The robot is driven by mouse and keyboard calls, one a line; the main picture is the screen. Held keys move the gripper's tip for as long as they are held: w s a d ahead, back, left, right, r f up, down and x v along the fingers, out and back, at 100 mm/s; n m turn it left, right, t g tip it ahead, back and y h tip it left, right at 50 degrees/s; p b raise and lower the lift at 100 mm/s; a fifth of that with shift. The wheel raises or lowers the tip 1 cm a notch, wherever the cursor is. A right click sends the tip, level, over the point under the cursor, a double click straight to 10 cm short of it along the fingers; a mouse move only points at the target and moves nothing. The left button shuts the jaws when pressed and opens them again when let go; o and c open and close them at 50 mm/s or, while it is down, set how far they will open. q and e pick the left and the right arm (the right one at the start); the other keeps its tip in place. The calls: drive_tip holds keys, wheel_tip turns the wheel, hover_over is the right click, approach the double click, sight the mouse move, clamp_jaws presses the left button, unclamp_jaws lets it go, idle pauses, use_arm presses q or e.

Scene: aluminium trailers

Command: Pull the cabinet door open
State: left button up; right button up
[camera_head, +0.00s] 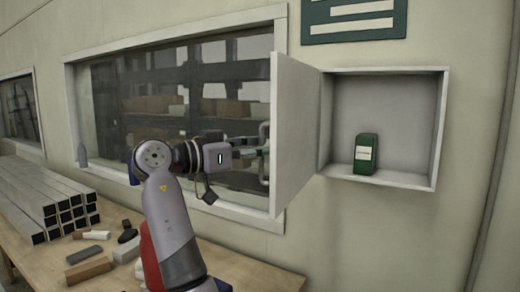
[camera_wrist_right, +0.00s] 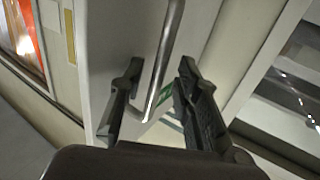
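The cabinet (camera_head: 441,130) on the wall stands open, and its white door (camera_head: 296,135) is swung out to the left. A dark green box with a pale label (camera_head: 365,154) stands upright inside. The metal bar handle (camera_wrist_right: 169,50) is on the door's outer face; part of it shows past the door edge in the head view (camera_head: 263,152). My right gripper (camera_wrist_right: 160,98) is at this handle, with its two black fingers apart on either side of the bar. Gaps show between fingers and bar; contact cannot be made out. My left gripper is not in view.
A wooden workbench (camera_head: 235,268) runs below the window (camera_head: 180,100). Stacked aluminium profiles (camera_head: 45,200) and several small blocks lie on it. A green sign (camera_head: 354,18) hangs above the cabinet. The wall below the cabinet is clear.

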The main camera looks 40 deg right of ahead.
drive_tip(key=w+a, duration=0.2)
drive_tip(key=a, duration=1)
drive_tip(key=shift+w, duration=0.2)
